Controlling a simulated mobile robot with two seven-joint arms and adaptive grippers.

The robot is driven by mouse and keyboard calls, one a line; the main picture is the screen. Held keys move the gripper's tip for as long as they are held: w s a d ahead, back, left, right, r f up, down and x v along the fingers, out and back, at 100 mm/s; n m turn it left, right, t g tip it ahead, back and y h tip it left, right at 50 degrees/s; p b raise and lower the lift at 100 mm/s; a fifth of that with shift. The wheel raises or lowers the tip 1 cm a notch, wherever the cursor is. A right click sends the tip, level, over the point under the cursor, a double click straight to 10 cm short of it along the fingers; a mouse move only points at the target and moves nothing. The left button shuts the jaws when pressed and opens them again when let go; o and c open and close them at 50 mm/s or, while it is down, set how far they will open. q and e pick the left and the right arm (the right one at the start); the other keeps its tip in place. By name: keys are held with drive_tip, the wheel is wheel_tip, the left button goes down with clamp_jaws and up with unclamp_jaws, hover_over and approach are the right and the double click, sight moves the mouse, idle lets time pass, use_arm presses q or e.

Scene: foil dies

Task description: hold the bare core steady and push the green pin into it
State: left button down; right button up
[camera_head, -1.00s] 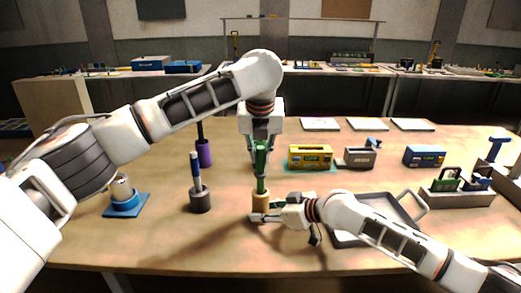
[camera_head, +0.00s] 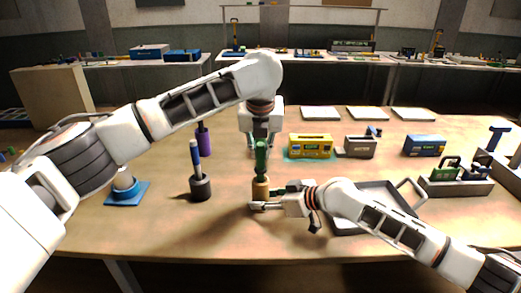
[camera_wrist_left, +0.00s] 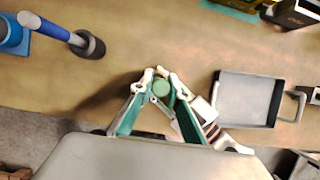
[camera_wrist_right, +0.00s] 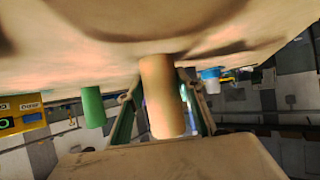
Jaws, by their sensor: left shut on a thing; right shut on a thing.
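The green pin (camera_head: 261,158) stands upright, directly above the tan bare core (camera_head: 261,187), with its lower end at the core's top. How deep it sits inside is hidden. My left gripper (camera_head: 262,138) is shut on the pin from above. In the left wrist view the pin's round top (camera_wrist_left: 161,88) shows between the fingertips. My right gripper (camera_head: 266,198) comes in low from the right, shut on the core near the table. The core (camera_wrist_right: 162,98) shows upright between its fingers in the right wrist view, which looks upside down.
A blue-handled piece in a dark base (camera_head: 200,188) and a purple one (camera_head: 203,140) stand to the left. A grey tray (camera_head: 345,225) lies partly under my right arm. A yellow box (camera_head: 310,146) stands behind.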

use_arm(q)
drive_tip(key=c, duration=1.9)
unclamp_jaws()
drive_tip(key=v, duration=1.2)
drive_tip(key=shift+r, duration=0.1)
drive_tip(key=shift+r, duration=2.95)
use_arm(e)
drive_tip(key=o, duration=0.9)
